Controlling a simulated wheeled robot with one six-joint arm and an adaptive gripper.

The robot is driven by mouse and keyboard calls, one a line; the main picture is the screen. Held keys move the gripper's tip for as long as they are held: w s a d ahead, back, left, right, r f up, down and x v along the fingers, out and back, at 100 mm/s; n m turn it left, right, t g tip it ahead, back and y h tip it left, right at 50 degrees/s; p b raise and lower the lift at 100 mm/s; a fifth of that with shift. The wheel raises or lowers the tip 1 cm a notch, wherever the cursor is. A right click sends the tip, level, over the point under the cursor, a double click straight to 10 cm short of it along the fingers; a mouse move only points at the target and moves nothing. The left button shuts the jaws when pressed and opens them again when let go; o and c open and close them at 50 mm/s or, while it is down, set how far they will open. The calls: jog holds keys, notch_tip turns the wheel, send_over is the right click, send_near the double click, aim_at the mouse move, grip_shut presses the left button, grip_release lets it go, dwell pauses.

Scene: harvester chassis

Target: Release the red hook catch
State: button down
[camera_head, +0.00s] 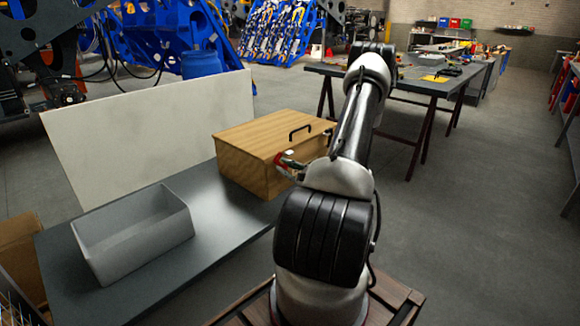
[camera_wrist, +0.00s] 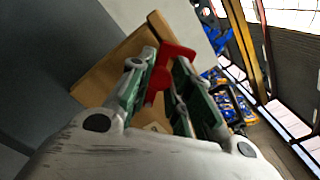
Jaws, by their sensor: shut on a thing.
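The wooden box (camera_head: 240,172) stands on the grey bench, with its lid down and a black handle (camera_head: 300,131) on the lid. The red hook catch (camera_wrist: 178,53) shows between my finger pads in the wrist view, against the box (camera_wrist: 103,72). My gripper (camera_wrist: 165,60) is shut on the red catch. In the head view, my gripper (camera_head: 290,164) is at the front of the box, with a bit of red showing at its tip. My arm hides the right part of the box, and the fingers cover part of the catch.
An empty grey bin (camera_head: 135,238) stands on the left of the bench (camera_head: 205,200). A pale panel (camera_head: 150,125) stands upright behind the bench. Another table (camera_head: 430,85) with tools stands at the back right. The floor to the right is clear.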

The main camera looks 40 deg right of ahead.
jog(key=shift+a+f+n, duration=0.35)
jog(key=shift+n, duration=0.5)
jog(key=shift+a+f+n, duration=0.3)
jog(key=shift+n, duration=0.55)
jog(key=shift+f, duration=0.1)
jog(key=c, duration=1.3)
grip_release()
jog(key=s, duration=1.2)
jog(key=shift+d, duration=0.45)
